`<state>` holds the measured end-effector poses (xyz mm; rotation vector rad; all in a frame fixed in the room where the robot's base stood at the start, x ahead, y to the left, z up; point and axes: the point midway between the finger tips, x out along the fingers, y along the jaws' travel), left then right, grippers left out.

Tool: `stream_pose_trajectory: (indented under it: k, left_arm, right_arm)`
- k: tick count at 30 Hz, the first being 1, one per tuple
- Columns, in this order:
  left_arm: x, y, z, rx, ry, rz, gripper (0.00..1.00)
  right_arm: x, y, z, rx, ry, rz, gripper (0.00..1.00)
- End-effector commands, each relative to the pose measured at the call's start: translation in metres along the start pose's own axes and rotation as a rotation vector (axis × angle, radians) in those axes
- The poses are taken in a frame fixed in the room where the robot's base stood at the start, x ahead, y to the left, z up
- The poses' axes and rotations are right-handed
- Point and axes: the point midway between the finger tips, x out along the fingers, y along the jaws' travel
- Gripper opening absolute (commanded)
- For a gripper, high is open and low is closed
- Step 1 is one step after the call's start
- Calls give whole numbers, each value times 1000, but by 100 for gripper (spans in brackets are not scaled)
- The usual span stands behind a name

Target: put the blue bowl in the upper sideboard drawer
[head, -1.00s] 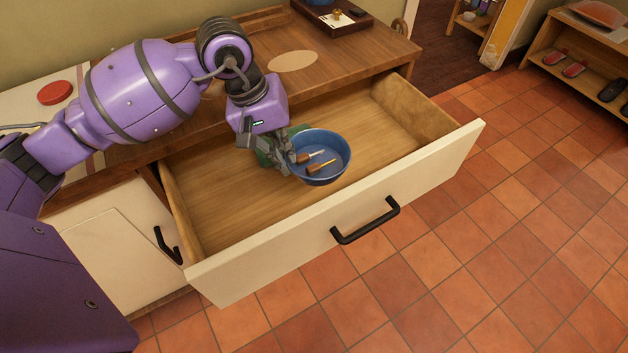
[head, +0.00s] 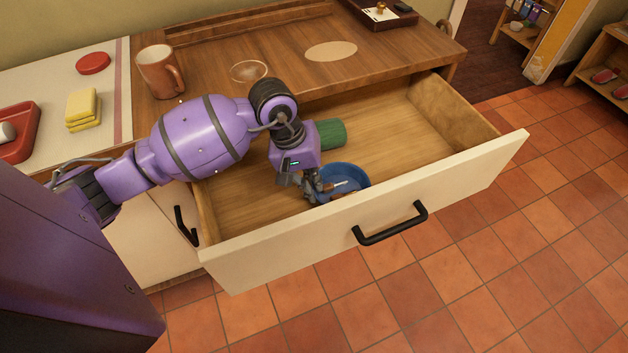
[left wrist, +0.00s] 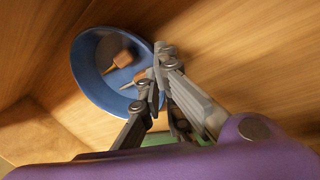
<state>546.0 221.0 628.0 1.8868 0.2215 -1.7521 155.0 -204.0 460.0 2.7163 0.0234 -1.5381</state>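The blue bowl (head: 350,177) is inside the open sideboard drawer (head: 430,188), close behind its front panel, which hides the bowl's lower edge. Tools with wooden handles lie in the bowl; they also show in the left wrist view, where the bowl (left wrist: 88,82) appears tilted. My left gripper (head: 316,194) is at the bowl's left side. In the left wrist view its fingers (left wrist: 153,84) are closed on the rim. Whether the bowl rests on the drawer floor is hard to tell. My right gripper is not in view.
A green cylinder (head: 330,133) lies in the drawer behind the bowl. The drawer's right part is bare. On top stand a terracotta mug (head: 160,72), a glass dish (head: 249,71), a yellow sponge stack (head: 82,108) and a dark tray (head: 385,16).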

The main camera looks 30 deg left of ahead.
Motion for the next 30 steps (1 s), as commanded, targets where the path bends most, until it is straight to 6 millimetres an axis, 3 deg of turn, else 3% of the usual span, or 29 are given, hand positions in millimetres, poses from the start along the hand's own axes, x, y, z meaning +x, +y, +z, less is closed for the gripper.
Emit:
stream_pose_trajectory:
  k: [8, 14, 25, 30]
  left_arm:
    - [2, 0, -1, 2, 3, 1, 0]
    - [1, 0, -1, 1, 2, 1, 23]
    - [-3, 2, 0, 0, 2, 2, 23]
    - [-30, 1, -2, 3, 8, -1, 23]
  right_arm:
    - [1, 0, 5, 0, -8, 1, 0]
    - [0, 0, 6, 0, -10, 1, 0]
    - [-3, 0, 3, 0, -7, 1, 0]
    - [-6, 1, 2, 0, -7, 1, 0]
